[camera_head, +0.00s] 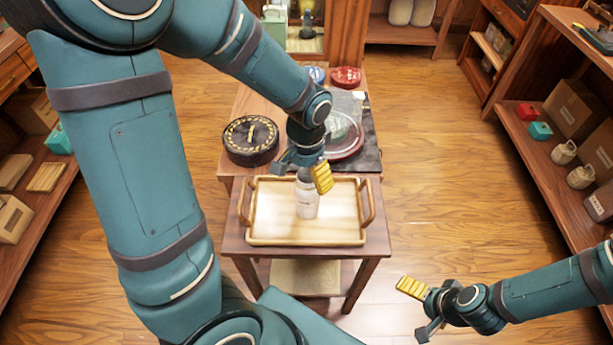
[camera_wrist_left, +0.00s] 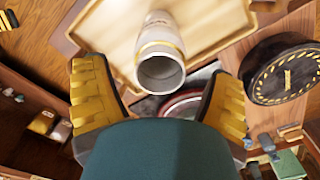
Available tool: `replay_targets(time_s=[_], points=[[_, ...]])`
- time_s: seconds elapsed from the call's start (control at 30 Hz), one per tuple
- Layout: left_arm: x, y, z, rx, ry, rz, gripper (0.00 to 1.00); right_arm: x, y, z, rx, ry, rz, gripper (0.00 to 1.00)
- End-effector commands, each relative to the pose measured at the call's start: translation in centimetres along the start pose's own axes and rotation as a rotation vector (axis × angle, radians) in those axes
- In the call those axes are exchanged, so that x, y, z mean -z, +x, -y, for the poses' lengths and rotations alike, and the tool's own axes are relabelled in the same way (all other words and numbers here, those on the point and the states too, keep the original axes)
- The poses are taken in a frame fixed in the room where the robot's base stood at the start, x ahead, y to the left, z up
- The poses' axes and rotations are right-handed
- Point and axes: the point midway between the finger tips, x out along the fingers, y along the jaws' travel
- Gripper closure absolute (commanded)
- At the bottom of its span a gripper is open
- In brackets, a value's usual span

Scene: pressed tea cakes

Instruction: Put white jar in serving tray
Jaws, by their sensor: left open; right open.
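The white jar (camera_head: 307,203) stands upright in the middle of the wooden serving tray (camera_head: 262,237), apart from the tray's walls. My left gripper (camera_head: 304,172) is open just above the jar's top and hides part of it. In the left wrist view the jar (camera_wrist_left: 162,45) shows its round open mouth beyond and between the spread yellow-padded fingers of my left gripper (camera_wrist_left: 155,75); no finger appears to touch it. The tray (camera_wrist_left: 112,30) lies behind it there. My right gripper (camera_head: 417,310) is open and empty over the floor, right of the table.
The tray sits on the front of a small wooden table (camera_head: 233,240). Behind it are a round black tin (camera_head: 251,140), a round clear-topped dish (camera_head: 350,148) on a dark mat and a red tin (camera_head: 346,76). Shelves line both sides; the floor (camera_head: 430,170) right of the table is clear.

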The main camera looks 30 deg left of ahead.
Motion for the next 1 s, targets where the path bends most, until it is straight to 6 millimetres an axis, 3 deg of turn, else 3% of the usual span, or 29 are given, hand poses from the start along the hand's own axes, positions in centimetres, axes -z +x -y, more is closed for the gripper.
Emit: replay_targets(time_s=[0.03, 0.2, 0.4, 0.6, 1.0], points=[[0.1, -1.6, 0.0, 0.000, 0.000, -0.006, 0.16, 0.0, -0.7, 0.2, 0.000, 0.000, 0.002, 0.00], [0.1, -5.1, 0.0, 0.001, 0.001, -0.005, 0.16, -0.1, -1.6, 0.6, 0.000, 0.001, 0.007, 0.00], [0.1, -7.9, 0.0, 0.001, 0.000, -0.003, 0.16, -0.2, -2.3, 0.9, 0.001, 0.001, 0.011, 0.00], [0.0, -8.9, 0.0, 0.000, 0.001, 0.000, 0.16, -0.3, -2.5, 0.9, 0.001, 0.002, 0.013, 0.00], [0.0, -8.9, 0.0, 0.000, 0.000, 0.000, 0.16, -0.3, -2.5, 0.9, 0.001, 0.002, 0.013, 0.00]])
